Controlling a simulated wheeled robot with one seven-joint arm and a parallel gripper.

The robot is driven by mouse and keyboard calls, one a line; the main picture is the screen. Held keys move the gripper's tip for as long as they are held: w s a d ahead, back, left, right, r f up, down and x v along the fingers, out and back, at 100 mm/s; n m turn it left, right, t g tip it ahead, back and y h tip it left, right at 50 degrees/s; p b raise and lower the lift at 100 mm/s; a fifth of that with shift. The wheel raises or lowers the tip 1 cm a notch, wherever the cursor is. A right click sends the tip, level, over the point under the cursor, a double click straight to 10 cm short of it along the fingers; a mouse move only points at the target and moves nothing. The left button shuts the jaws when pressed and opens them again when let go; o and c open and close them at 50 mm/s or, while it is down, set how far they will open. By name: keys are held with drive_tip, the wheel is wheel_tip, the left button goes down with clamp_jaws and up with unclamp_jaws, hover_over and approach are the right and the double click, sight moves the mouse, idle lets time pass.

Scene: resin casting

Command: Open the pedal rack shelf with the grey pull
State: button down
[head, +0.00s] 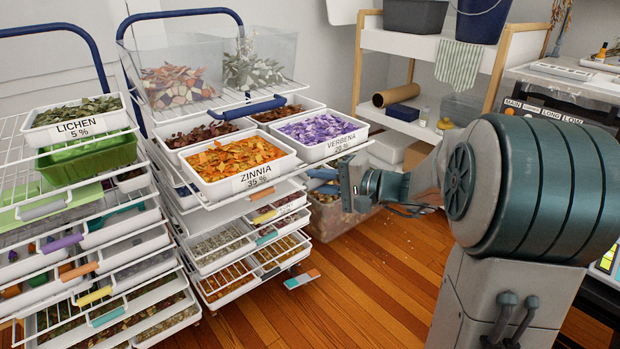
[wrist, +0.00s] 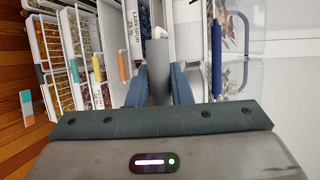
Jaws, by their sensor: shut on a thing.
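My gripper (head: 350,182) is at the front right of the right-hand wire rack (head: 236,205) in the head view. In the wrist view my gripper (wrist: 158,92) has its two blue-grey fingers closed on either side of the grey pull (wrist: 159,82). The pull is hidden behind my gripper in the head view. The white upper shelf (head: 222,214) beside my gripper carries trays labelled ZINNIA (head: 240,166) and VERBENA (head: 316,135). This shelf appears to stand out past the lower ones. A LARKSPUR tray (wrist: 132,22) shows beside the fingers in the wrist view.
Lower shelves have coloured pulls, one orange (wrist: 124,66) and one yellow (wrist: 98,68). A second rack with a LICHEN tray (head: 77,128) stands left. Wooden floor (head: 375,285) in front is mostly clear.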

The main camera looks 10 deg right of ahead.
drive_tip(key=shift+s+d, duration=0.1)
drive_tip(key=shift+s, duration=0.2)
drive_tip(key=c, duration=1.3)
unclamp_jaws()
drive_tip(key=p+v, duration=0.3)
drive_tip(key=v, duration=1)
drive_tip(key=shift+s+d, duration=0.15)
drive_tip(key=shift+d, duration=0.2)
drive_tip(key=shift+r+p, duration=0.1)
drive_tip(key=shift+p, duration=0.2)
